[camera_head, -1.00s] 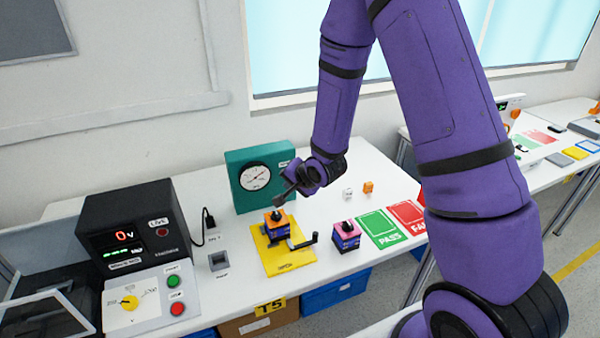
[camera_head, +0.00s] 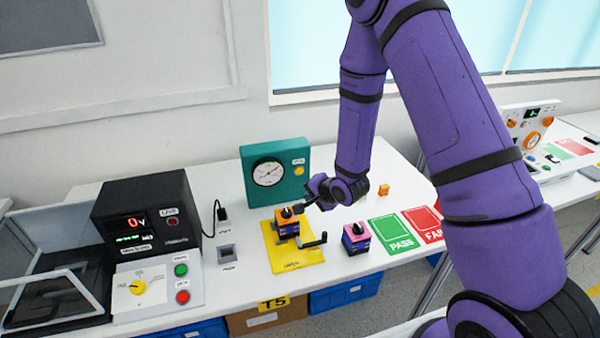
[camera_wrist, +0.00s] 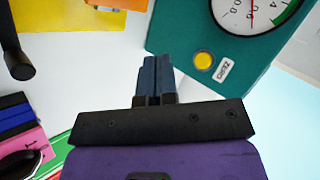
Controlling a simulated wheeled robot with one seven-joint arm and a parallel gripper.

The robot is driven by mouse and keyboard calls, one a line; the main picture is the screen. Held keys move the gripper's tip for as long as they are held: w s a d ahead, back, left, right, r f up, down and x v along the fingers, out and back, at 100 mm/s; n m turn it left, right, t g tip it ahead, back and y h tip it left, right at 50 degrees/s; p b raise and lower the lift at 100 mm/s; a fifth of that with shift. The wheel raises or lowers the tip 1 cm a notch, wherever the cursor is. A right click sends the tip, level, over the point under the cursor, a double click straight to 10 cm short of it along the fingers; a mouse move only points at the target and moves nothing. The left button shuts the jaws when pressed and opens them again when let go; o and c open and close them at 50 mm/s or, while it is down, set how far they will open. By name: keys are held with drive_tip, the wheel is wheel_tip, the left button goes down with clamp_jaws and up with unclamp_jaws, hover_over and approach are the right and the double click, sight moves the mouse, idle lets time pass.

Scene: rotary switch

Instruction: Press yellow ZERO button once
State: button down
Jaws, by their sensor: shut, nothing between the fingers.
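The yellow ZERO button (camera_head: 299,171) sits on the right part of the front face of the teal gauge box (camera_head: 297,192), beside the round dial. In the wrist view the yellow button (camera_wrist: 204,60) shows clearly with the label ZERO next to it. My gripper (camera_head: 306,196) is shut and empty, in front of the gauge box and below the button in the head view. In the wrist view my gripper (camera_wrist: 157,62) has its fingers together, to the left of the button and apart from it.
A yellow plate (camera_head: 305,257) holds an orange-topped rotary switch (camera_head: 287,225) and a black lever. A pink-topped switch (camera_head: 356,238) stands right of it. Green PASS (camera_head: 394,234) and red FAIL (camera_head: 423,224) mats lie further right. A black meter (camera_head: 147,217) stands left.

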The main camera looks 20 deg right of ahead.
drive_tip(key=shift+w, duration=4)
drive_tip(key=shift+w, duration=0.1)
drive_tip(key=shift+w, duration=0.35)
drive_tip(key=shift+w, duration=0.4)
drive_tip(key=shift+s, duration=0.85)
drive_tip(key=shift+s, duration=2.5)
